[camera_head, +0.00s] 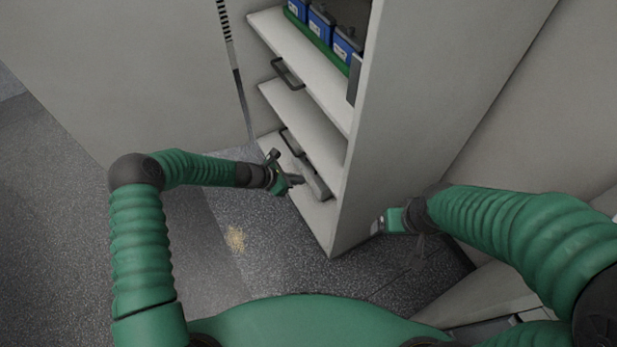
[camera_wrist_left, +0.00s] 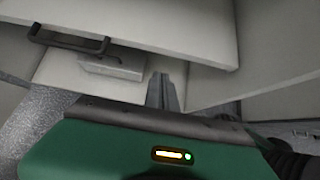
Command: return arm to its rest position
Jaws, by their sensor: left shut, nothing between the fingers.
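My left gripper (camera_head: 294,181) reaches in from the left in the head view, in front of the lower shelves of the cabinet (camera_head: 400,110). Its fingers are shut with nothing between them. The left wrist view shows the shut fingers (camera_wrist_left: 162,91) as a narrow dark pair, with a pale shelf front behind them. I cannot tell whether they touch the shelf. My right gripper (camera_head: 385,223) is at the right of the cabinet's front corner, low over the floor. Its fingers are too small and dark to read.
Blue batteries (camera_head: 321,22) stand in a green tray on the top shelf. Dark handles (camera_head: 287,74) stick out from the shelves; one also shows in the left wrist view (camera_wrist_left: 68,38). A grey wall (camera_head: 110,70) stands at the left.

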